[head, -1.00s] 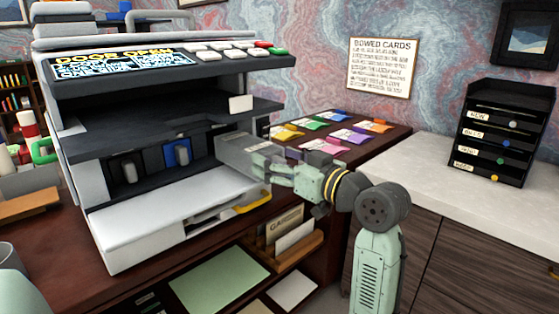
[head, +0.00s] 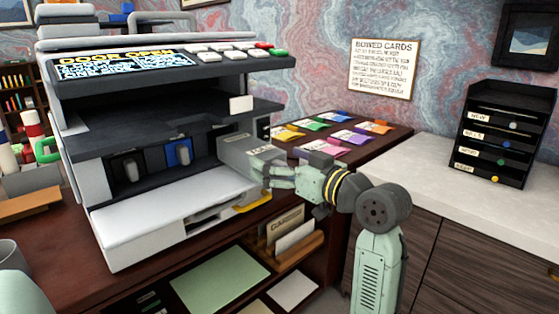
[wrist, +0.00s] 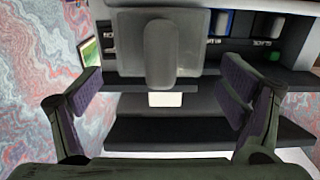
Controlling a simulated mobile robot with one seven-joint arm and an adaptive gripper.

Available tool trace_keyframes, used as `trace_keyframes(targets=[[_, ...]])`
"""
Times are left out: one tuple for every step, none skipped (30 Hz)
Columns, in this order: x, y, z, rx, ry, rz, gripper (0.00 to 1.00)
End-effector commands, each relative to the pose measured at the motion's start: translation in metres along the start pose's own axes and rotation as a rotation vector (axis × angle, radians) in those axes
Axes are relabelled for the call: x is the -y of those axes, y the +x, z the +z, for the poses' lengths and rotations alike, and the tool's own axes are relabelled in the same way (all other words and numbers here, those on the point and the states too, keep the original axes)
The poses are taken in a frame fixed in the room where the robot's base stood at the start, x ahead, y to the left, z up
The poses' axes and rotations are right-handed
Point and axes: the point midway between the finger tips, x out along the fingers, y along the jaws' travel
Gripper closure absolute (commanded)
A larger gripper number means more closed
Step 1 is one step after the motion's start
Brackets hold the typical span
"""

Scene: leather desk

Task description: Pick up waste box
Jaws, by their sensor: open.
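The waste box looks to be the grey box (head: 240,152) at the right side of the printer-like machine, with a partly hidden label on it. In the wrist view, a grey panel with a rounded upright handle (wrist: 160,52) faces me, and I take it to be this box. My gripper (head: 266,168) is open at the box's right end. In the wrist view its two fingers (wrist: 160,88) stand wide apart on either side of the handle, with clear gaps. Contact is not visible. The box's far end is hidden.
The machine (head: 165,70) has its front open, and its screen reads "DOOR OPEN". A yellow handle (head: 252,202) sits just below my gripper. Coloured cards (head: 350,135) lie on the desk behind. A pale counter (head: 455,165) with a black tray rack (head: 507,130) stands right.

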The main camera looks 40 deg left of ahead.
Motion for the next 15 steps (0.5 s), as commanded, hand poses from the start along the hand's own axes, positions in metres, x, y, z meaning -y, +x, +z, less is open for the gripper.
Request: trace_keyframes(targets=[[0.000, 0.000, 0.000, 0.000, 0.000, 0.000, 0.10], [0.000, 0.000, 0.000, 0.000, 0.000, 0.000, 0.10], [0.000, 0.000, 0.000, 0.000, 0.000, 0.000, 0.10], [0.000, 0.000, 0.000, 0.000, 0.000, 0.000, 0.10], [0.000, 0.000, 0.000, 0.000, 0.000, 0.000, 0.10], [0.000, -0.001, 0.000, 0.000, 0.000, 0.000, 0.10], [0.000, -0.002, 0.000, 0.000, 0.000, 0.001, 0.10], [-0.001, -0.003, 0.000, 0.000, 0.000, 0.001, 0.10], [-0.001, -0.006, 0.000, 0.000, 0.000, 0.002, 0.10], [-0.001, -0.010, 0.000, -0.001, 0.000, 0.003, 0.10], [-0.001, -0.014, 0.000, -0.001, 0.000, 0.003, 0.10], [-0.001, -0.020, 0.000, -0.002, 0.000, 0.004, 0.10], [-0.002, -0.026, 0.000, -0.002, 0.000, 0.005, 0.10], [-0.001, -0.032, 0.000, -0.001, 0.000, 0.005, 0.10], [-0.002, -0.041, 0.000, -0.001, 0.000, 0.005, 0.10]])
